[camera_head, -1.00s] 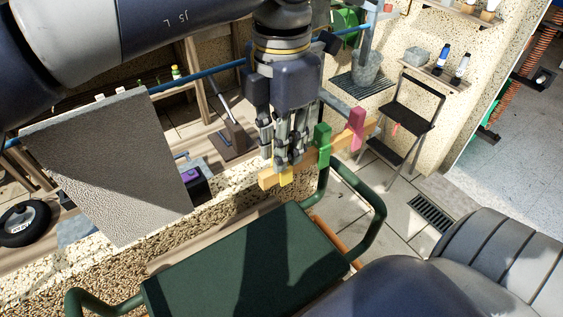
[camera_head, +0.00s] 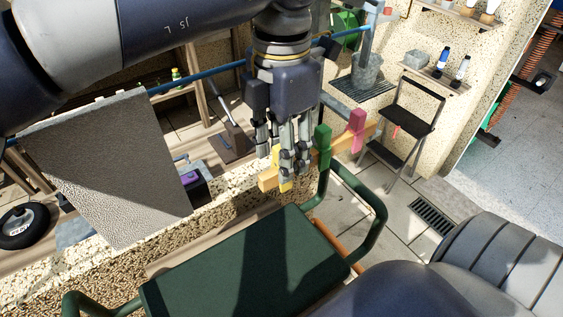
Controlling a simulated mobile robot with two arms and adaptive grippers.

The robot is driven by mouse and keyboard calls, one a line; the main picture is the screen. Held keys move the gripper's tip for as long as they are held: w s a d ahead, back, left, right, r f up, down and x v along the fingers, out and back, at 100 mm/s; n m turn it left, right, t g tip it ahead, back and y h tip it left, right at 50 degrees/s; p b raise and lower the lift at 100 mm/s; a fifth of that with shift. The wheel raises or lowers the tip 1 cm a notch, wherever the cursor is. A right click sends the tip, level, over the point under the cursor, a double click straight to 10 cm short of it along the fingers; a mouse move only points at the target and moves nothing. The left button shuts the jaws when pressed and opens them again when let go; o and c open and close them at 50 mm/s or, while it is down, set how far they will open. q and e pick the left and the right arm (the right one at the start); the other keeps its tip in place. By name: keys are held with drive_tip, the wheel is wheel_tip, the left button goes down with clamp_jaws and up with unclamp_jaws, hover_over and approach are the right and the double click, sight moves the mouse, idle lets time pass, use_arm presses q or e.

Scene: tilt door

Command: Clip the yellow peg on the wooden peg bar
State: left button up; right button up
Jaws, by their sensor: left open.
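The wooden peg bar (camera_head: 268,182) runs from the middle of the head view up to the right. The yellow peg (camera_head: 286,184) is at the bar's near left end, partly hidden by the fingers; it appears to be on the bar. A green peg (camera_head: 323,147) and a pink peg (camera_head: 357,128) stand on the bar further right. My left gripper (camera_head: 286,165) points down at the yellow peg with its fingers spread open around or just in front of it. I cannot tell whether the fingers touch the peg. My right gripper is not in view.
A dark green seat with tubular green arms (camera_head: 240,262) stands below the bar. A grey textured panel (camera_head: 105,165) is at the left, beside a blue rail (camera_head: 200,78). A folding step chair (camera_head: 405,115) stands behind at the right.

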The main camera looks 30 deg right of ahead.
use_arm(q)
wheel_tip(320, 180, up, 14)
drive_tip(key=p, duration=1.1)
drive_tip(key=s+a+r+b, duration=0.3)
drive_tip(key=a+b, duration=0.1)
drive_tip(key=a, duration=0.6)
drive_tip(key=s+a+r+b, duration=0.3)
drive_tip(key=s+a+b, duration=0.1)
drive_tip(key=a, duration=0.6)
drive_tip(key=shift+s+r, duration=0.3)
drive_tip(key=shift+r, duration=0.05)
